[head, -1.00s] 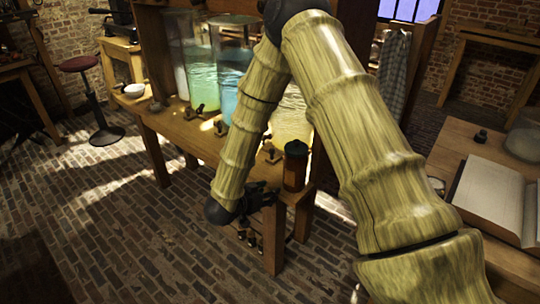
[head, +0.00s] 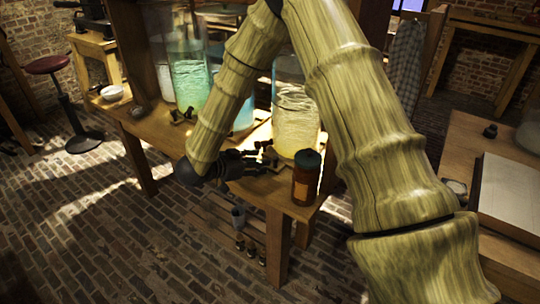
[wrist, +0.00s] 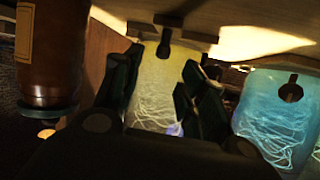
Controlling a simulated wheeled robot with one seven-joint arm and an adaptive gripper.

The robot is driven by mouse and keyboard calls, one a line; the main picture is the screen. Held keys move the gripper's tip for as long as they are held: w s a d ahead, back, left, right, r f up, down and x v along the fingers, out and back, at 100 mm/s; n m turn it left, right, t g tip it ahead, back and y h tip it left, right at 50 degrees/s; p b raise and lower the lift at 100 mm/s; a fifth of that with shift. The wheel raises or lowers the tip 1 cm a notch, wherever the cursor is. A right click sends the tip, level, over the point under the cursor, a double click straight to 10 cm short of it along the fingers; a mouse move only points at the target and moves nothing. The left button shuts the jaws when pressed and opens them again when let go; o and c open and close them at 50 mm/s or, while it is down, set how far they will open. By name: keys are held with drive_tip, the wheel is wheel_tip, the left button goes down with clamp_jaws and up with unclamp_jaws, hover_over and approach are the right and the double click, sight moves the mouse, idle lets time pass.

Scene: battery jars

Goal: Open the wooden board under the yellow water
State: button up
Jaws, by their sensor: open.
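The jar of yellow water (head: 297,125) stands on the wooden table, partly hidden by my arm. It also shows in the wrist view (wrist: 160,85), where the picture is upside down. A dark tap-like fitting with a crossbar (wrist: 172,35) sits in front of it near the table surface. I cannot make out a separate wooden board under the yellow water; the table edge (head: 270,190) shows below it. My gripper (head: 250,162) is at the table's front edge, before the yellow jar. In the wrist view my gripper's fingers (wrist: 160,97) are apart and empty, with the yellow jar between them.
A brown bottle with a dark cap (head: 306,180) stands close to the right of my gripper. A blue jar (head: 243,116) and a green jar (head: 188,78) stand to the left, with small dark taps (head: 183,116) before them.

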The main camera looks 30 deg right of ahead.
sight(276, 157)
drive_tip(key=shift+w+x, duration=0.15)
drive_tip(key=shift+x, duration=2.2)
drive_tip(key=shift+w+x, duration=0.1)
drive_tip(key=shift+x, duration=2.25)
drive_tip(key=shift+a+f, duration=0.1)
clamp_jaws()
